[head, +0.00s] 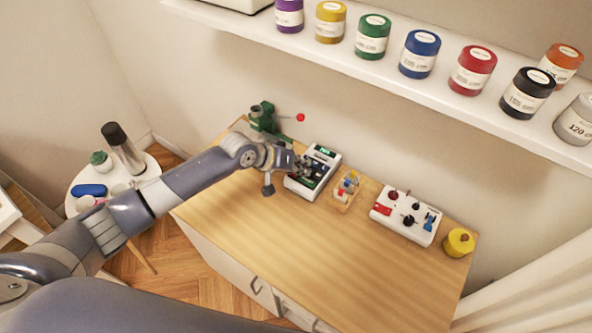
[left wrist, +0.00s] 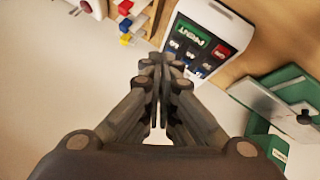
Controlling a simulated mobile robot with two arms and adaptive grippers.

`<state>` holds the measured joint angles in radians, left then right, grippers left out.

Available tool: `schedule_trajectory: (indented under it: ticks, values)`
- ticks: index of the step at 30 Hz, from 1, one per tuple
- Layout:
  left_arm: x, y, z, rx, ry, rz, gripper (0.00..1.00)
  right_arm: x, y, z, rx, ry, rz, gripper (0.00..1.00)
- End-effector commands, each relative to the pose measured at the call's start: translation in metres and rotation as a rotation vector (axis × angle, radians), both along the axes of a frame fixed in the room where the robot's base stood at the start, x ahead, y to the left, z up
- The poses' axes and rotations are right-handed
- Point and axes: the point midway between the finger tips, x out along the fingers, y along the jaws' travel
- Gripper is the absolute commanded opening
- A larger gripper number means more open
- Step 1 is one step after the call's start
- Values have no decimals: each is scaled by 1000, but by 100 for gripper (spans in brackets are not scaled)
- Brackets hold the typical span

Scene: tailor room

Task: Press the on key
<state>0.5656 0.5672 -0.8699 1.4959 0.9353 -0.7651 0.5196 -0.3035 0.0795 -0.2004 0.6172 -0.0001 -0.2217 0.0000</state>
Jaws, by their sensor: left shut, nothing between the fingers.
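A white device with a dark key panel (head: 325,158) stands at the back of the wooden table. In the left wrist view the device (left wrist: 222,20) shows a green key with white lettering (left wrist: 194,34), a red key with small pale lettering (left wrist: 221,52) at the panel's corner, and several dark keys. The lettering is too small to read surely. My left gripper (head: 304,167) is shut and empty, over the panel. In the left wrist view its fingertips (left wrist: 158,62) overlap the panel's edge near dark keys, apart from the red key in the picture. Contact cannot be told. My right gripper is out of view.
A green vise-like tool (head: 263,120) stands left of the device. A small wooden tray of coloured pieces (head: 345,199), a white box with knobs (head: 402,232) and a yellow pot (head: 459,242) stand to its right. A shelf (head: 420,90) with jars hangs behind. The table's front is clear.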

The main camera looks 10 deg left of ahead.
Motion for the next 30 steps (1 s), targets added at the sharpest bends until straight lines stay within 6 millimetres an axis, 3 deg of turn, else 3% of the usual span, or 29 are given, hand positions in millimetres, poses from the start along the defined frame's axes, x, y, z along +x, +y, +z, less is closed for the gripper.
schedule_trajectory:
  ticks: [3,9,23,30]
  values:
    - [29,23,16,-18,-5,63,0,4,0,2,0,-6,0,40]
    - [48,40,28,-43,-6,117,0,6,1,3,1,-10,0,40]
    - [51,41,28,-46,-7,122,0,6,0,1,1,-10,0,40]
    - [50,42,12,-45,-7,122,0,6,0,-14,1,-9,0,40]
